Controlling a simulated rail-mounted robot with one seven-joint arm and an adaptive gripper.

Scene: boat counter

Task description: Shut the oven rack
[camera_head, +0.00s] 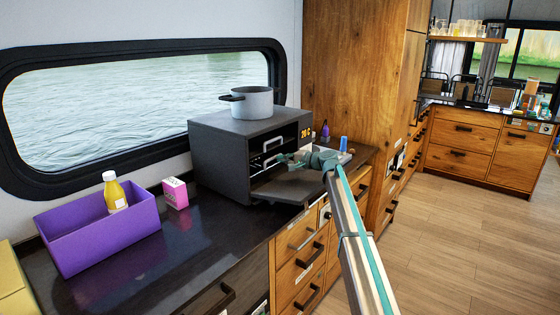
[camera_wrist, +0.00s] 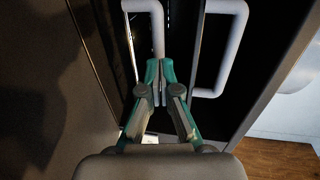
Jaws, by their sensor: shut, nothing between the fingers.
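The grey oven (camera_head: 220,160) stands on the dark counter with its door (camera_head: 285,188) folded down and open. Inside are two racks with pale handles, an upper handle (camera_head: 272,143) and a lower handle (camera_head: 256,166). The wrist view shows two white looped handles, one at the left (camera_wrist: 158,30) and one at the right (camera_wrist: 238,50). My gripper (camera_head: 281,158) is at the oven opening, above the open door. Its fingertips (camera_wrist: 161,64) are shut and empty, close to the end of the left handle; I cannot tell whether they touch. How far each rack sticks out is unclear.
A white pot (camera_head: 252,104) sits on the oven. A purple bin (camera_head: 100,235) with a yellow bottle (camera_head: 114,192) and a pink box (camera_head: 175,193) stand to the left. A blue-capped bottle (camera_head: 343,144) stands right of the oven. Counter in front of the pink box is clear.

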